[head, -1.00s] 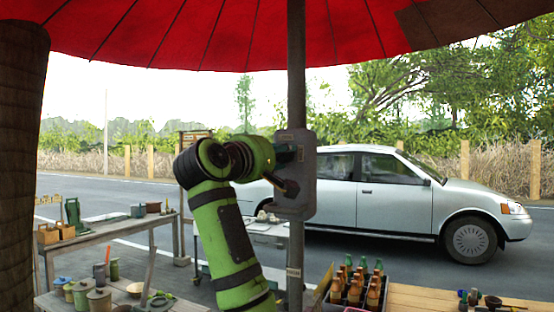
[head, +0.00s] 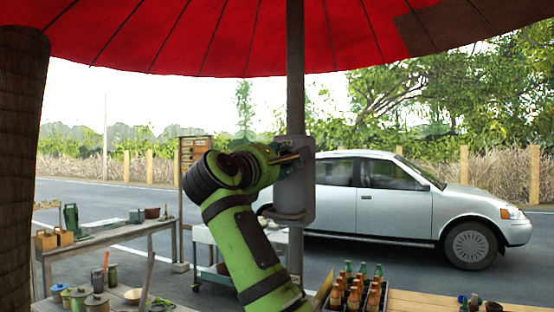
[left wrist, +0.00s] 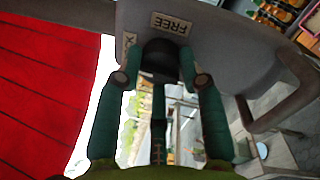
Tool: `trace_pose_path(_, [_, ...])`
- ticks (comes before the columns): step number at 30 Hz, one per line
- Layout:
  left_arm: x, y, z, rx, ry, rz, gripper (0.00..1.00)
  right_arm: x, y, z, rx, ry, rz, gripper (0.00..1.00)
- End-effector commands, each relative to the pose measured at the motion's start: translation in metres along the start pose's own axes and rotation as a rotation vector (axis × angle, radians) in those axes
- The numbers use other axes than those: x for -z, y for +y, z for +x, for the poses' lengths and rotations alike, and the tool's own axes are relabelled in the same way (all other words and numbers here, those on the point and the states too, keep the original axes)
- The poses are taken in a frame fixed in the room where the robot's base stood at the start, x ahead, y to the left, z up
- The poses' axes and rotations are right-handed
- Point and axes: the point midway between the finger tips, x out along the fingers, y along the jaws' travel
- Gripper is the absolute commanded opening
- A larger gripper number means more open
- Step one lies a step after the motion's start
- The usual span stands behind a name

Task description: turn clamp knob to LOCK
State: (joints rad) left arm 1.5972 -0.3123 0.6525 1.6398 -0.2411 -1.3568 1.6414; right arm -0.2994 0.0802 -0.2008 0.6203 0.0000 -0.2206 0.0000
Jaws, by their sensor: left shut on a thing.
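The clamp (head: 297,190) is a grey plate-like housing on the upright pole, with a loop handle at its lower end. My left gripper (head: 290,158) comes in from the left and meets the clamp's upper part. In the left wrist view, the gripper's teal fingers (left wrist: 160,78) are shut around the sides of the dark round knob (left wrist: 160,58). A FREE label (left wrist: 172,24) appears upside down on the housing beside the knob. A second small label (left wrist: 131,42) is mostly hidden by a finger. No readable LOCK mark shows. My right gripper is not in view.
The pole (head: 296,70) carries a red umbrella (head: 200,35) overhead. The loop handle (left wrist: 285,100) juts out near my left gripper. A crate of bottles (head: 355,288) stands below right. Tables with pots (head: 97,305) are at left. A silver car (head: 400,205) is behind.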

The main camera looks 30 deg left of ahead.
Motion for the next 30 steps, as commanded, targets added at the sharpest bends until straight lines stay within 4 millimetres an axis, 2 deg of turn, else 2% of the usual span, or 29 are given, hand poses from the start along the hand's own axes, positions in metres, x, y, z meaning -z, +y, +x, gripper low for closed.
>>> trace_pose_path(9, [-0.0017,0.0024,-0.0007,-0.013,0.002,-0.072,0.06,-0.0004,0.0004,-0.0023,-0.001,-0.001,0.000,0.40])
trace_pose_path(21, [-0.0014,0.0023,-0.0007,-0.013,0.003,-0.078,0.06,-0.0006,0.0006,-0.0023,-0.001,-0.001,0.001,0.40])
trace_pose_path(22, [-0.0013,0.0022,-0.0007,-0.013,0.003,-0.078,0.43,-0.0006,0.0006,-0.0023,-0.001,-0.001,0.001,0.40])
trace_pose_path(24, [-0.0013,0.0021,-0.0006,-0.012,0.003,-0.078,0.63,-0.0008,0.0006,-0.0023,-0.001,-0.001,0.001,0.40])
trace_pose_path(30, [-0.0006,0.0009,-0.0004,-0.009,0.005,-0.077,0.63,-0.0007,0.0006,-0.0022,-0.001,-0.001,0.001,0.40])
